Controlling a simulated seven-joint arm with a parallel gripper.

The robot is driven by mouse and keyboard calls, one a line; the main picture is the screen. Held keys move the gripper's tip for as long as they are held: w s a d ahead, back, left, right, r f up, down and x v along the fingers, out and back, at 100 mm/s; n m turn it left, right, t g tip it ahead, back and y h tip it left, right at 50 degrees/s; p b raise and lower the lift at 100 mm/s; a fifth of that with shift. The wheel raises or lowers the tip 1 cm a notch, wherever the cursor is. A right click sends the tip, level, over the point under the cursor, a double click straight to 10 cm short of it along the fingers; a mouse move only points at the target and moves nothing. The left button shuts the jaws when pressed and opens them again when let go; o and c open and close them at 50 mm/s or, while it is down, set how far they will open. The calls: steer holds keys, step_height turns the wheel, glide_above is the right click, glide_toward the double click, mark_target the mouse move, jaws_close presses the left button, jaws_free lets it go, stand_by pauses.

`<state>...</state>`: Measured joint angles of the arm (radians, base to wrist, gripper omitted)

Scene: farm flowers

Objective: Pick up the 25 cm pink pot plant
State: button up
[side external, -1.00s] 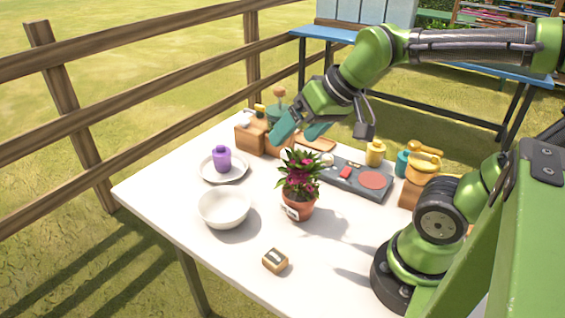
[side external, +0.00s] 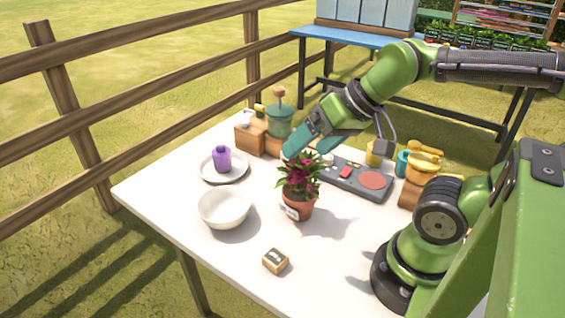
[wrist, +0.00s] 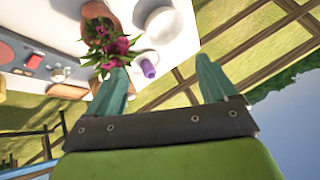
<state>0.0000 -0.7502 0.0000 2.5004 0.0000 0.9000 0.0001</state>
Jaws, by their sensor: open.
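The pink pot plant (side external: 299,186) stands upright on the white table in the side view, with magenta flowers, green leaves, a terracotta pot and a small white label. My gripper (side external: 304,146) is just behind and above its leaves in that view, fingers pointing down and left. In the wrist view the plant (wrist: 105,42) is at the upper left, beyond the tip of the left finger. My gripper (wrist: 163,75) shows its two teal fingers wide apart with nothing between them. I cannot tell whether a finger touches the leaves.
A white bowl (side external: 224,208) and a plate (side external: 224,177) with a purple bottle (side external: 222,157) stand left of the plant. A grey device (side external: 354,181) lies behind it. A small wooden block (side external: 275,261) is in front. Wooden stands and a green canister (side external: 279,122) are at the back.

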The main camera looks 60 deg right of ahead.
steer(key=shift+o, duration=1.4)
